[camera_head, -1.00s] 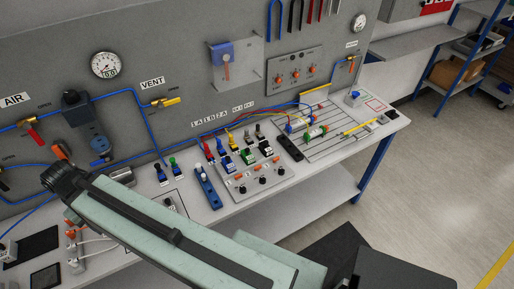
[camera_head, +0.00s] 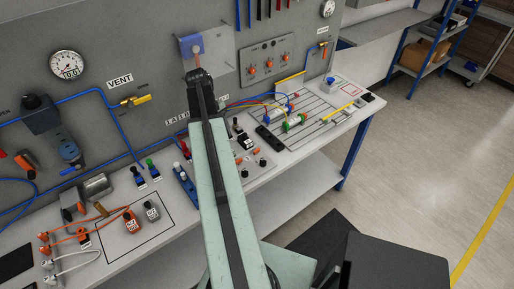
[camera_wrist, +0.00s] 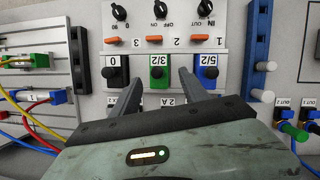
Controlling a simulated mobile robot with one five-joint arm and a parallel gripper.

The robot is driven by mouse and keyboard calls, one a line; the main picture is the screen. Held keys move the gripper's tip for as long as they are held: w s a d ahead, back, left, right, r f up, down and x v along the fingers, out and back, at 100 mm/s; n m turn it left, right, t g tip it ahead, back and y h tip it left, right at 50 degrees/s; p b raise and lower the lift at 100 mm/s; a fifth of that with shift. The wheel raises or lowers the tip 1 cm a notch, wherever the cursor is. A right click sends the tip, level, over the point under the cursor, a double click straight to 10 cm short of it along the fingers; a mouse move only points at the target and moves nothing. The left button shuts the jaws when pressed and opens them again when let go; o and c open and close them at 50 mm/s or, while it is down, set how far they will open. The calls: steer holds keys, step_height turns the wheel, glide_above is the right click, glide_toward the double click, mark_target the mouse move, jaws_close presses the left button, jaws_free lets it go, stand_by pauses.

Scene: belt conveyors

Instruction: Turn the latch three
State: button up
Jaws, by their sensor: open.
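In the wrist view, a light panel (camera_wrist: 185,60) carries a row of three orange levers. The lever by the mark 3 (camera_wrist: 115,40) is the leftmost and lies sideways; the levers by 2 (camera_wrist: 155,39) and 1 (camera_wrist: 204,38) lie to its right. My gripper (camera_wrist: 157,84) is open and empty. Its fingers stand below the lever row in the picture, with a green-and-black block (camera_wrist: 158,76) showing between and beyond them. The fingers appear apart from the levers. In the head view my arm hides much of this panel; one orange lever (camera_head: 256,151) shows beside it.
Black knobs (camera_wrist: 160,10) sit above the levers in the wrist view. A black block (camera_wrist: 115,78) and a blue-and-black block (camera_wrist: 206,76) flank the green one. Cylinders and hoses (camera_head: 294,121) stand on the bench at right.

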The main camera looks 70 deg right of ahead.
steer(key=y, duration=0.1)
glide_toward(257, 150)
steer(key=shift+m+g, duration=0.3)
steer(key=shift+m, duration=0.1)
steer(key=b+x, duration=0.2)
steer(key=x, duration=0.1)
steer(key=b+x, duration=0.2)
steer(key=b, duration=0.1)
steer(key=b+x, duration=0.2)
steer(key=x, duration=0.1)
steer(key=shift+w+f+b, duration=0.15)
steer(key=shift+f+b, duration=0.2)
steer(key=shift+f, duration=0.05)
steer(key=shift+r, duration=0.1)
